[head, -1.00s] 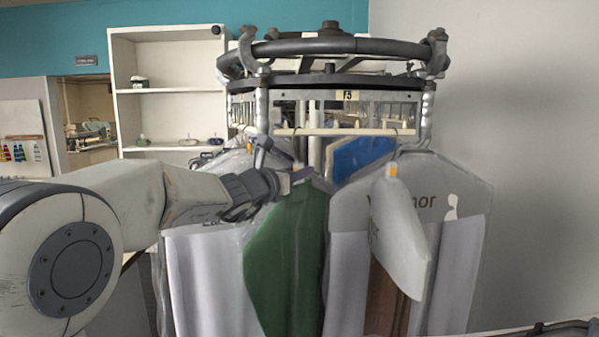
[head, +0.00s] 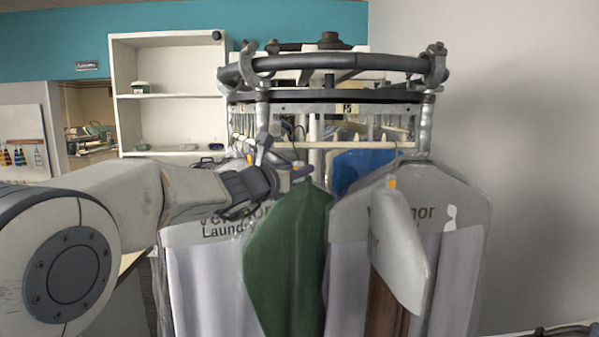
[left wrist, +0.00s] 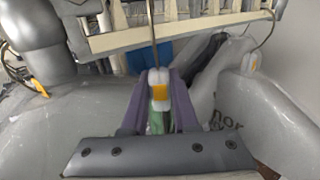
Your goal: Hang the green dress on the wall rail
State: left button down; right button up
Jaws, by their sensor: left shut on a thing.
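The green dress (head: 290,255) hangs among bagged garments on a round rack in the head view. My left gripper (head: 298,172) is at the top of the dress. In the left wrist view its two purple-grey fingers (left wrist: 157,105) are shut on the hanger neck, at a white and orange tag (left wrist: 158,82). A thin metal hook (left wrist: 151,35) rises from there. A bit of green dress (left wrist: 157,120) shows between the fingers. Whether the hook touches the rack's bar is unclear. My right gripper and the wall rail cannot be made out.
A white shelf unit (head: 168,110) stands behind left. The grey wall at right is bare.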

pick_arm(q)
jog(key=shift+r, duration=0.15)
jog(key=shift+b+v, duration=0.6)
jog(key=shift+v, duration=0.55)
jog(key=shift+b+v, duration=0.65)
jog(key=shift+v, duration=1.7)
jog(key=shift+s+a, duration=0.1)
jog(key=shift+s, duration=0.05)
